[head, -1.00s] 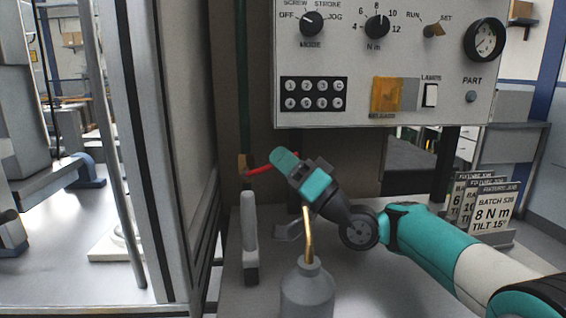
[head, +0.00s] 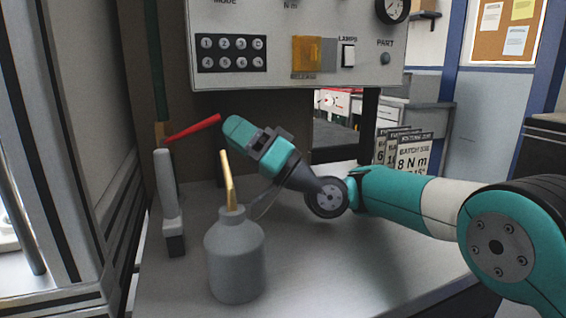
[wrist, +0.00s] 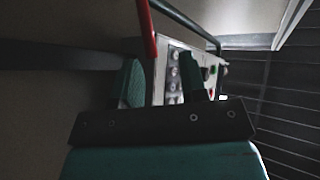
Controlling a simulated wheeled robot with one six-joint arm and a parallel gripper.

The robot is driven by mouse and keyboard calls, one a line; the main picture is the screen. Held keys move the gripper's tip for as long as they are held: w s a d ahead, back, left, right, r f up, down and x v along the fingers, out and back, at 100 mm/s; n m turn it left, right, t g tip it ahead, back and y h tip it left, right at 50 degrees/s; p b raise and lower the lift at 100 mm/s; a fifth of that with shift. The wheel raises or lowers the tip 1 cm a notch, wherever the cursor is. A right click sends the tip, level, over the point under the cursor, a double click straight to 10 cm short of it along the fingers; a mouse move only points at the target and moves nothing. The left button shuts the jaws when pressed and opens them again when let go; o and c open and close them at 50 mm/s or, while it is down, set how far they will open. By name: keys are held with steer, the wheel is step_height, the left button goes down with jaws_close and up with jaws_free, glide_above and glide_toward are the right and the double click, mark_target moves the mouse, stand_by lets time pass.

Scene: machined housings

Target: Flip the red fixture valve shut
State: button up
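The red fixture valve handle (head: 194,128) slants up to the right from a brass-coloured fitting on the green pipe (head: 152,60) at the left. My gripper (head: 233,126) is just right of the handle's free end. In the wrist view the red handle (wrist: 147,28) comes down from the top, and its end is close to the inner side of the left finger. The two fingers of my gripper (wrist: 164,78) stand apart with a gap between them. I cannot tell whether a finger touches the handle.
A grey bottle with a brass spout (head: 234,262) stands in front of my gripper. A grey upright clamp (head: 168,200) stands below the valve. The control panel (head: 225,80) hangs above. Job cards (head: 410,155) stand at the right. The bench right of the bottle is clear.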

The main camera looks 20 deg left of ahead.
steer(key=w+d+b, duration=0.1)
steer(key=d+b, duration=0.5)
steer(key=d, duration=0.2)
steer(key=shift+w+d, duration=0.15)
steer(key=shift+r, duration=0.1)
